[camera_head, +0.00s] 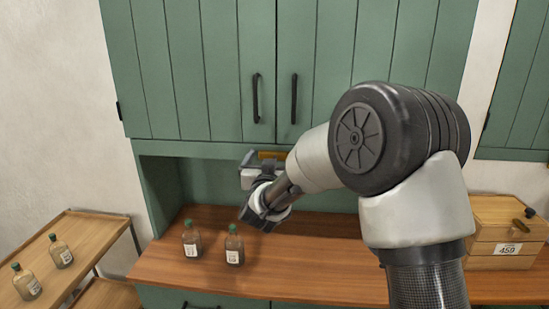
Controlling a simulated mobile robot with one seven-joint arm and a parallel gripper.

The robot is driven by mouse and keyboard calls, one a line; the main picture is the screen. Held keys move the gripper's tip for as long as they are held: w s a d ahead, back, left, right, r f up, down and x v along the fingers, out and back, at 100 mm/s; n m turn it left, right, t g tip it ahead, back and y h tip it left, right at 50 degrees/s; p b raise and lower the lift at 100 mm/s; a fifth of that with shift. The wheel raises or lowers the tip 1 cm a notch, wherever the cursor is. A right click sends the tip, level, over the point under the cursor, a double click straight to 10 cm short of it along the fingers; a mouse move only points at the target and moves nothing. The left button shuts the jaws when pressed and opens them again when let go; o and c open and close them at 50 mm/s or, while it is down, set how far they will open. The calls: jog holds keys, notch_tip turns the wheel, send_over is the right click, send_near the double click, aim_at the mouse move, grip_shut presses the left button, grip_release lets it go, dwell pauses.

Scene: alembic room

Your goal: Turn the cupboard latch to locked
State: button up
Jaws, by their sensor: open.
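The green cupboard (225,65) fills the back wall, with two shut doors that carry black vertical handles.
Two bottles with green caps (192,240) (234,245) stand on the wooden counter (320,265) below my gripper. A side table (85,232) at left holds more bottles. A wooden box (495,240) marked 459 sits at right. My arm covers the right middle.

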jog(key=c, duration=1)
jog(key=shift+c, duration=0.2)
jog(key=shift+f+b, duration=0.1)
jog(key=shift+b, duration=0.35)
jog(key=m+b, duration=0.1)
jog(key=b, duration=0.1)
jog(key=m+b, duration=0.1)
jog(key=b, duration=0.1)
jog(key=shift+f+m, duration=0.25)
jog(key=shift+m, duration=0.05)
jog(key=m+b, duration=0.5)
jog(key=b, duration=0.3)
jog(key=shift+d, duration=0.2)
jog(key=m+b, duration=0.5)
jog(key=b, duration=0.1)
jog(key=shift+d+f+m, duration=0.1)
jog(key=shift+f+m, duration=0.05)
jog(key=shift+m, duration=0.25)
jog(key=m+b, duration=0.3)
jog(key=m, duration=0.1)
jog(key=shift+m+b, duration=0.4)
jog(key=o, duration=1)
